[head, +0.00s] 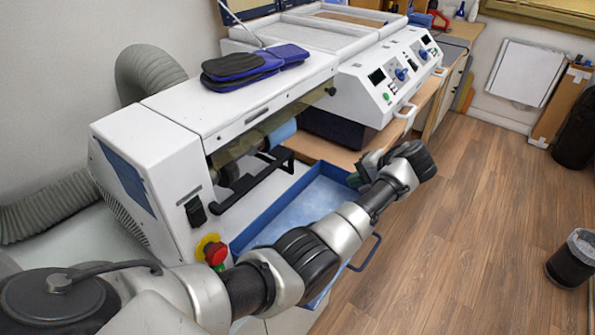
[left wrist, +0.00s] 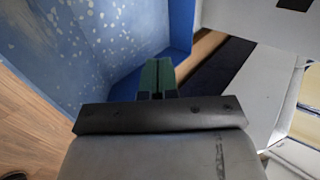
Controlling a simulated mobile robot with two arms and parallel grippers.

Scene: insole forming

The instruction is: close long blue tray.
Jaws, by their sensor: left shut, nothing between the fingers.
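The long blue tray (head: 287,222) is pulled out of the front of the white machine, below its opening. Its floor is light blue with white specks, and a dark blue handle (head: 368,253) sticks out on its front side. My left arm reaches across the tray in the head view. My left gripper (head: 360,170) is at the tray's far end, mostly hidden by my wrist. In the left wrist view its green fingers (left wrist: 157,78) are together and empty, close to the blue tray wall (left wrist: 181,28). My right gripper is not in view.
The white machine (head: 150,165) has a red stop button (head: 215,252) near the tray. Blue-and-black insoles (head: 253,67) lie on top. A second white machine (head: 385,85) stands beyond. The wooden floor on the right is clear up to a black bin (head: 572,262).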

